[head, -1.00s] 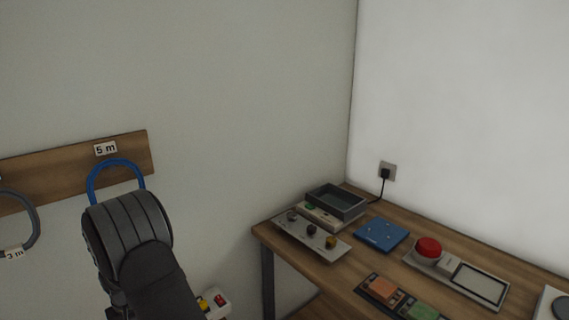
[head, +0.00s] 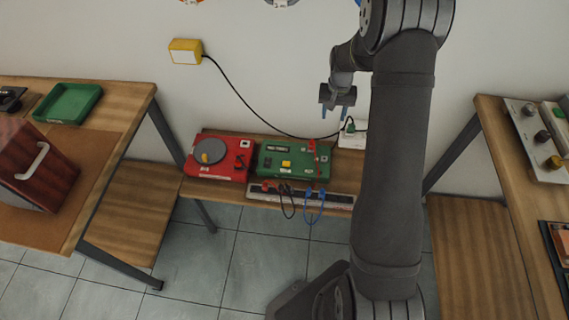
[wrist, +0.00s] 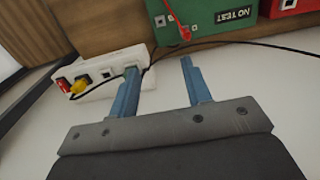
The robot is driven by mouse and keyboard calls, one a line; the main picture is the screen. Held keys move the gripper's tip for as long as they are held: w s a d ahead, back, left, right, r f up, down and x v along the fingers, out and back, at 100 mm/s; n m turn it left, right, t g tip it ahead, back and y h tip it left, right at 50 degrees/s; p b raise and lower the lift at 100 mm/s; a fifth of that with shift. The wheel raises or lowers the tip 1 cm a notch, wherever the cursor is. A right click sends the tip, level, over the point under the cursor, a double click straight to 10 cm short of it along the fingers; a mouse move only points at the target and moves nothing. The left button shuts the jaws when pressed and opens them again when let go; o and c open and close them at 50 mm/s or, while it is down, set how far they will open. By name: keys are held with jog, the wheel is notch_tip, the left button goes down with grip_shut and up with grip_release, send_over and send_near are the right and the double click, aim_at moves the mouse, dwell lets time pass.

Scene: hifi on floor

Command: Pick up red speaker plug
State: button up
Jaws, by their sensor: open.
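My gripper (wrist: 159,68) is open, with nothing between its two blue fingers. In the head view it (head: 338,105) hangs in front of the wall, above the low back shelf. A red plug with a thin red lead (wrist: 185,33) is at the edge of the green box (wrist: 205,20), beyond the right fingertip; it also shows in the head view (head: 312,146). A second red piece (wrist: 64,85) sits on the left end of the white socket box (wrist: 102,72), beside a yellow one (wrist: 78,87). I cannot tell which red piece is the speaker plug. The left fingertip overlaps the white box's right end in view.
A red turntable (head: 218,157) stands left of the green box. A metal strip (head: 335,200) with black and blue leads lies in front. A black cable (head: 250,110) runs from a yellow wall box (head: 185,52). Workbenches stand left (head: 125,100) and right (head: 495,190).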

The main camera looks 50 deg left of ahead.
jog(key=s+a+f, duration=0.2)
jog(key=s, duration=0.5)
jog(key=s+a+f, duration=0.2)
jog(key=s, duration=0.5)
send_near(265, 185)
notch_tip(265, 185, down, 10)
jog(key=shift+f, duration=0.1)
grip_shut()
